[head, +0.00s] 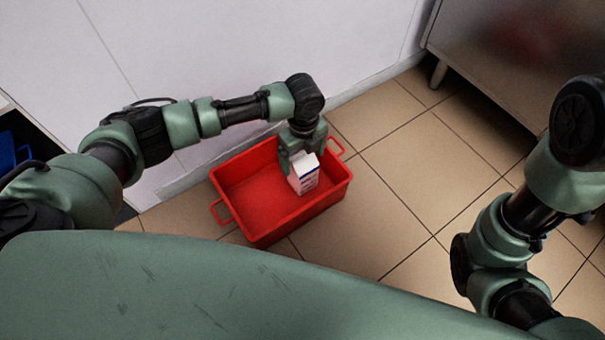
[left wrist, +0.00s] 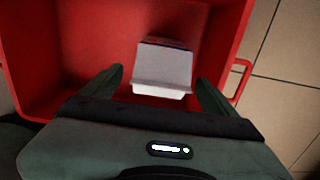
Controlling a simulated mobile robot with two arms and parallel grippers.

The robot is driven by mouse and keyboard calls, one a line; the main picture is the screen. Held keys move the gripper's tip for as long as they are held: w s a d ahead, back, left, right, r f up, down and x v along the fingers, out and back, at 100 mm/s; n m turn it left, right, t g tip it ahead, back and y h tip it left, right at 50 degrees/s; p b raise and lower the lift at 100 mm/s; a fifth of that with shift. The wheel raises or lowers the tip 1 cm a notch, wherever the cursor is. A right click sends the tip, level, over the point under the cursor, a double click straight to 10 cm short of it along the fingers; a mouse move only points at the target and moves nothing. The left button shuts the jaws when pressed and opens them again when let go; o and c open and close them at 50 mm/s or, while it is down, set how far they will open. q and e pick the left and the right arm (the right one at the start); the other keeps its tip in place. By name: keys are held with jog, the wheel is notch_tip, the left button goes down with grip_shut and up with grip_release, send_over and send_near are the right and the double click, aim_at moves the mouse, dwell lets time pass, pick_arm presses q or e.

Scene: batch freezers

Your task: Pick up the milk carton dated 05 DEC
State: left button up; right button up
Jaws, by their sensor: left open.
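A white milk carton (head: 304,174) with some blue print stands in the right part of a red crate (head: 256,235). Its date cannot be read in either view. My left gripper (head: 301,150) is over the crate at the carton. In the left wrist view, the carton (left wrist: 163,68) shows its top between the open fingers of my left gripper (left wrist: 160,88), with a gap on each side. The crate's red floor (left wrist: 95,45) lies around it. My right arm shows at the right of the head view, but its gripper is not visible.
The crate rests on a tan tiled floor (head: 385,215), with a handle at each end. A white wall (head: 200,60) stands close behind it. A metal cabinet (head: 500,60) on legs is at the upper right. Something blue (head: 10,150) shows at the far left.

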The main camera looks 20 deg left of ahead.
pick_arm(q)
jog(key=shift+f+b, duration=0.6)
jog(key=shift+f, duration=0.05)
jog(key=f+b, duration=0.4)
jog(key=shift+w+a, duration=0.2)
jog(key=shift+r, duration=0.1)
grip_shut()
